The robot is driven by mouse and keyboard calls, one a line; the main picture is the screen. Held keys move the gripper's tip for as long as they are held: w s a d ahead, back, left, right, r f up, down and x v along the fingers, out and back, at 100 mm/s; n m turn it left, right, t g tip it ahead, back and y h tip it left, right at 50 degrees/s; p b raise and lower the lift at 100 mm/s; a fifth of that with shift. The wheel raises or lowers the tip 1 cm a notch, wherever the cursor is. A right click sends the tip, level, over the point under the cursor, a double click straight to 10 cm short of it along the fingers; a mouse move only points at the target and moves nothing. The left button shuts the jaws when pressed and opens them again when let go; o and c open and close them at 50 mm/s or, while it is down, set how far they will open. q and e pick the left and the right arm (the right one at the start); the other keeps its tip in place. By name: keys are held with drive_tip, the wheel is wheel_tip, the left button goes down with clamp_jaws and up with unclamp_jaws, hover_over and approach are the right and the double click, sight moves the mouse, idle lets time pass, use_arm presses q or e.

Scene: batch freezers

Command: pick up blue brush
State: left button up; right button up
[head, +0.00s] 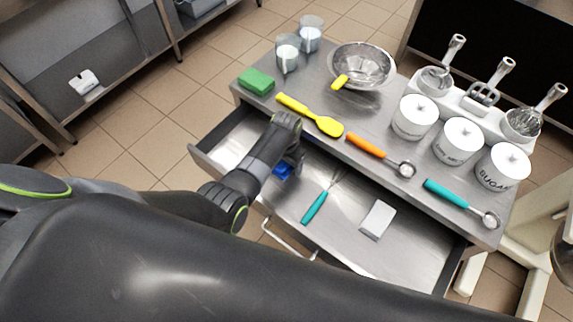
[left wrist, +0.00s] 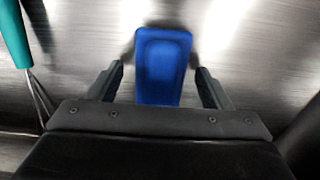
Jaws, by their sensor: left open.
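The blue brush (head: 283,170) lies in the open drawer, mostly hidden behind my left gripper in the head view. In the left wrist view the blue brush (left wrist: 162,66) shows as a blue rounded block on the metal drawer floor, between the two fingers. My left gripper (left wrist: 160,84) is open, with one finger on each side of the brush and a small gap on both sides. In the head view my left gripper (head: 292,163) reaches down into the drawer. My right gripper is not in view.
The drawer (head: 345,232) also holds a teal-handled whisk (head: 316,205) and a white block (head: 378,219). The counter above carries a green sponge (head: 256,81), a yellow spatula (head: 310,115), an orange scoop (head: 375,152), a metal bowl (head: 375,66) and white jars (head: 457,141).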

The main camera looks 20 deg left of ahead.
use_arm(q)
drive_tip(key=c, duration=1.1)
drive_tip(key=shift+r, duration=0.1)
wheel_tip(320, 180, up, 10)
drive_tip(key=shift+f+p, duration=0.1)
drive_tip(key=shift+p, duration=0.4)
drive_tip(key=o, duration=0.5)
drive_tip(key=shift+c, duration=0.2)
drive_tip(key=c, duration=0.3)
